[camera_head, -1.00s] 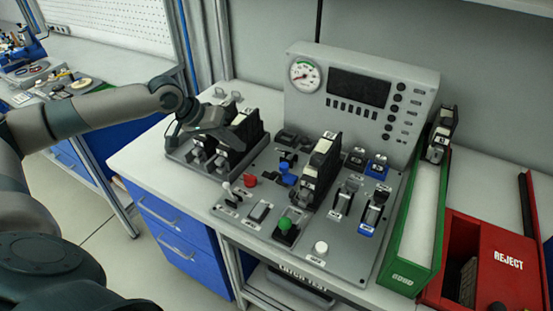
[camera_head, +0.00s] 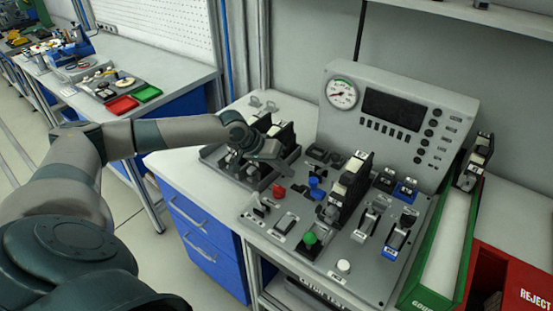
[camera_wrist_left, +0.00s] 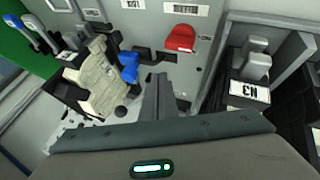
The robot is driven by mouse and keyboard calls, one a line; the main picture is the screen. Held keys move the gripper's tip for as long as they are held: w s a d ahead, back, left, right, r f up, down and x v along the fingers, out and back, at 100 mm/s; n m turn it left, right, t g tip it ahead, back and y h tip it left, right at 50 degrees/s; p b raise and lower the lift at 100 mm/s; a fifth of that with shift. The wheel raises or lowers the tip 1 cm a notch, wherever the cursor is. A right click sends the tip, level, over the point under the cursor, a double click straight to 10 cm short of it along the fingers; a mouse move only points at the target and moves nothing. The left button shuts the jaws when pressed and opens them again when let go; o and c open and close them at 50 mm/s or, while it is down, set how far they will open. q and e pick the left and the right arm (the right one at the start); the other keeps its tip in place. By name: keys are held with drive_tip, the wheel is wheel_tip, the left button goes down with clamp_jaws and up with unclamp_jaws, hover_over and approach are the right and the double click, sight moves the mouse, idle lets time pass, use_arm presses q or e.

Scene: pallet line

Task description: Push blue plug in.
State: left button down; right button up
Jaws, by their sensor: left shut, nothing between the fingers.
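The blue plug (camera_head: 316,188) stands on the grey test panel, left of a black-and-white module (camera_head: 349,188) held upright there. In the left wrist view the blue plug (camera_wrist_left: 128,67) is beside the cream and black module (camera_wrist_left: 92,85). My left gripper (camera_head: 280,160) is shut and empty, over the gap between the module rack and the panel, to the left of the blue plug. In the wrist view its fingers (camera_wrist_left: 158,85) point at the panel, apart from the plug, with a red button (camera_wrist_left: 181,39) beyond. My right gripper is out of view.
The rack (camera_head: 215,158) with black modules stands left of the panel, close under my left gripper. A green button (camera_head: 309,239), switches and a gauge box (camera_head: 400,110) surround the plug. A green GOOD bin (camera_head: 462,245) and red REJECT bin (camera_head: 515,285) are at right.

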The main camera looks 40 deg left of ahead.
sight(316, 190)
use_arm(q)
drive_tip(key=d+p, duration=0.1)
drive_tip(key=w+d, duration=0.1)
drive_tip(key=d, duration=0.1)
drive_tip(key=shift+f+p, duration=0.2)
drive_tip(key=shift+p, duration=0.2)
drive_tip(key=shift+w+d+f, duration=0.2)
drive_tip(key=shift+d, duration=0.4)
